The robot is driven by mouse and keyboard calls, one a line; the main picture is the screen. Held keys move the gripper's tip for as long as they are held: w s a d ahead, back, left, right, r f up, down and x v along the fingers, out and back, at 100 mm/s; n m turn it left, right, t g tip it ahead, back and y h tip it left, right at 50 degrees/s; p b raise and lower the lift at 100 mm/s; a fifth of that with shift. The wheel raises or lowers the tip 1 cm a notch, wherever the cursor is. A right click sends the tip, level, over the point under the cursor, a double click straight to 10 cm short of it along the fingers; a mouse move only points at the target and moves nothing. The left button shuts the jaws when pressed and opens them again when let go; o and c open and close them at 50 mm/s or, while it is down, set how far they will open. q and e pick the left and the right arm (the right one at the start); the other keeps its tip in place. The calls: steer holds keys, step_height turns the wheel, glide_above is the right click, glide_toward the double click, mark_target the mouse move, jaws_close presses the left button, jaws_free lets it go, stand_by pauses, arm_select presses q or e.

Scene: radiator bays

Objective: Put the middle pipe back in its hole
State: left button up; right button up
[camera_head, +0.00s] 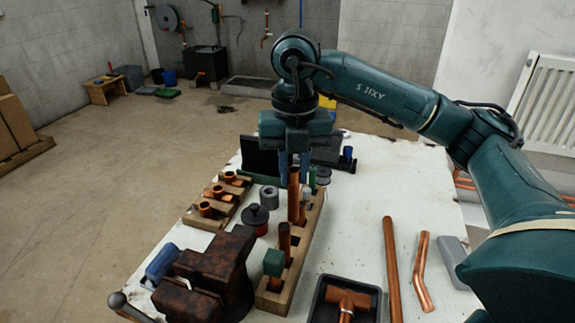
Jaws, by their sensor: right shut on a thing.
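A long wooden block with holes (275,300) stands along the middle of the white table. My right gripper (294,165) points down over the block and is shut on the upper end of a tall upright copper pipe (293,197). The pipe's lower end is at the block; I cannot tell whether it is in a hole or just above one. A shorter copper pipe (284,238) stands nearer in the block. A green piece (273,263) stands at the near end, and a dark green cylinder (312,179) at the far end. My left gripper is out of view.
A rusty vise (205,277) stands left of the block. Copper fittings sit in a wooden rack (226,196). A black tray (371,293) holds a copper tee (347,299). Loose copper pipes (391,268) lie at right. The table right of the block's far half is clear.

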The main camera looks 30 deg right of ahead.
mark_target(294, 193)
steer(key=shift+f+b, duration=0.35)
steer(key=shift+f, duration=0.05)
step_height(294, 193, down, 3)
steer(key=b, duration=0.2)
steer(key=shift+f+b, duration=0.2)
steer(key=shift+b, duration=0.1)
steer(key=shift+f+b, duration=0.3)
steer(key=shift+f, duration=0.1)
steer(key=shift+r, duration=0.2)
steer(key=shift+f, duration=0.35)
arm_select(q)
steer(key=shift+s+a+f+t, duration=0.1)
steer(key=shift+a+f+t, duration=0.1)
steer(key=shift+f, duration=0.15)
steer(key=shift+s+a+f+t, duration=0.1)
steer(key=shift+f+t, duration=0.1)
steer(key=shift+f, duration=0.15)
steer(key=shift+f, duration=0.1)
